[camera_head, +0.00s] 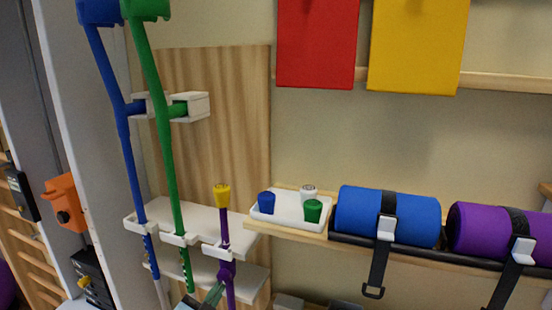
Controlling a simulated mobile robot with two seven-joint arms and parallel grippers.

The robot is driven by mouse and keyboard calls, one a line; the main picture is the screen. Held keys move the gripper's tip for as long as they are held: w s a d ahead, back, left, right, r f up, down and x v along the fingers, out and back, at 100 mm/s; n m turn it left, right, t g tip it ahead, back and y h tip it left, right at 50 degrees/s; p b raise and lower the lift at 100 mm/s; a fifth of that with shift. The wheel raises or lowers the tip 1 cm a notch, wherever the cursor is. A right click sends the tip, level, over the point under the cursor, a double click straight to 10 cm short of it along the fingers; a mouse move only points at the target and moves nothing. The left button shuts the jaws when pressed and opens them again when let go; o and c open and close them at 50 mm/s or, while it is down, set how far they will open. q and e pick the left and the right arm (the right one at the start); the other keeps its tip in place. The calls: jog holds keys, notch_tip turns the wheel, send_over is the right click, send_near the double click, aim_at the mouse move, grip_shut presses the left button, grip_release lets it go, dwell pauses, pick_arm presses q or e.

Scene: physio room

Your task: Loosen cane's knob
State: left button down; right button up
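A purple cane (224,232) with a yellow top (222,195) stands upright in a white clip on the rack. A purple knob or collar (226,272) sits low on its shaft, below the clip. My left gripper (214,294) comes in at the bottom edge, just left of this knob. Its fingertips look very close to the knob; I cannot tell whether they touch it or how far apart they are. The lower part of the gripper is cut off by the picture's edge. My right gripper is not in view.
A blue crutch (124,150) and a green crutch (162,130) stand in clips left of the cane. Right of it, a white tray (262,217) holds small coloured caps. Blue (362,215) and purple (475,228) rolls lie on the shelf, with straps hanging down.

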pick_arm(q)
jog(key=shift+d+r, duration=0.3)
jog(key=shift+r, duration=0.2)
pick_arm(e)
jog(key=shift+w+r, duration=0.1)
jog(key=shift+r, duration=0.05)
pick_arm(q)
jog(key=shift+f, duration=0.15)
jog(key=shift+f, duration=0.4)
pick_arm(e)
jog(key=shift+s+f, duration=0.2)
pick_arm(q)
jog(key=p+v, duration=0.1)
jog(key=v, duration=0.5)
jog(key=shift+f+p, duration=0.2)
jog(key=shift+p, duration=0.2)
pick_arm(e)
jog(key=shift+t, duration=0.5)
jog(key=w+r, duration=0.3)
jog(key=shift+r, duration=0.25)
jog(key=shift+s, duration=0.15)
